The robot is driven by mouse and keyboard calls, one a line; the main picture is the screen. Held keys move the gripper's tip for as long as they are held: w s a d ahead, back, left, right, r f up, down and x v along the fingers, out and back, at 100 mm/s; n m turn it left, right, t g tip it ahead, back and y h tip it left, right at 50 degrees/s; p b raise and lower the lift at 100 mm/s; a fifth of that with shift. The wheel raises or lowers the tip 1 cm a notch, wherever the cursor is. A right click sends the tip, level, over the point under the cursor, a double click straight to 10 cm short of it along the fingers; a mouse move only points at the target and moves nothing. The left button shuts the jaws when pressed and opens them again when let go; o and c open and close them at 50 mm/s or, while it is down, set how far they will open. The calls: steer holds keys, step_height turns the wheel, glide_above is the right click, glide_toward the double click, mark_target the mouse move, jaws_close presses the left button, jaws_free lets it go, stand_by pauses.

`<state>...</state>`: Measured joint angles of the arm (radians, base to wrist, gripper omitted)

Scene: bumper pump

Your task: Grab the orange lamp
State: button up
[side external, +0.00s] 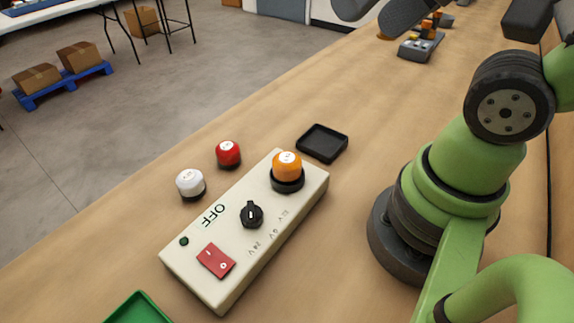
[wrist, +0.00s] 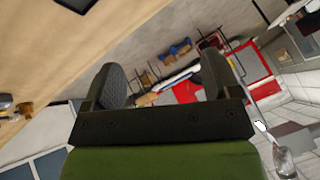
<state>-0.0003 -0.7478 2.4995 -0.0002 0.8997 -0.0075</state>
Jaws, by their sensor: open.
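The orange lamp (side external: 287,165) sits upright in a black round socket at the far end of the cream control box (side external: 205,262) in the side external view. My gripper (wrist: 160,75) is open in the wrist view, its two dark fingers spread with nothing between them. In the side external view dark finger-like parts of it show at the top edge, partly cut off, well above and away from the lamp. The wrist view looks out across the room, and the orange lamp is not seen there.
A red lamp (side external: 228,154) and a white lamp (side external: 190,184) stand on the wooden table (side external: 90,260) left of the box. A black tray (side external: 322,143) lies just beyond it. The box carries a black knob (side external: 251,214) and red switch (side external: 216,261). A green tray (side external: 138,310) is at the bottom edge.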

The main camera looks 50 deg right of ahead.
steer(key=w+n, duration=0.1)
steer(key=n, duration=0.2)
steer(key=n+g+h, duration=0.2)
steer(key=n+g, duration=0.5)
steer(key=n, duration=2.4)
glide_above(287, 157)
step_height(287, 157, down, 14)
steer(key=shift+f, duration=0.1)
steer(key=shift+a+f+n, duration=0.15)
steer(key=shift+f+n, duration=0.4)
steer(key=shift+n, duration=0.15)
step_height(287, 157, down, 10)
steer(key=shift+r, duration=0.2)
steer(key=c, duration=1.1)
